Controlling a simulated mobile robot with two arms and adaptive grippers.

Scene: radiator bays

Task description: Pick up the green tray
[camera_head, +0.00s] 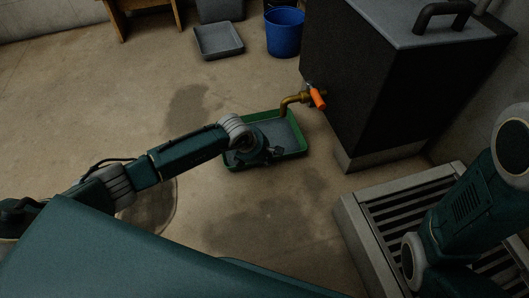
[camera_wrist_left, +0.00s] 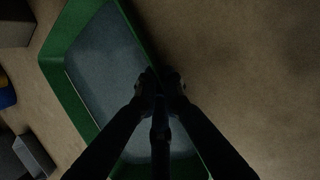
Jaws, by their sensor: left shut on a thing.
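The green tray (camera_head: 301,139) is on or just above the floor, under the brass tap with an orange handle (camera_head: 317,98). Its inside looks grey-blue; I cannot tell whether it holds liquid. My left gripper (camera_head: 272,153) reaches over the tray's near side and hides part of it. In the left wrist view, the fingers (camera_wrist_left: 160,84) are shut on the rim of the tray, which also shows there (camera_wrist_left: 72,97). My right arm shows at the right of the head view, but its gripper is out of the picture.
A dark tank (camera_head: 400,90) carrying the tap stands right of the tray. A slatted grate (camera_head: 350,212) is at the lower right. A grey tray (camera_head: 219,41), a blue bucket (camera_head: 284,36) and a wooden stand (camera_head: 148,10) are at the back. Floor left of the tray is mostly clear.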

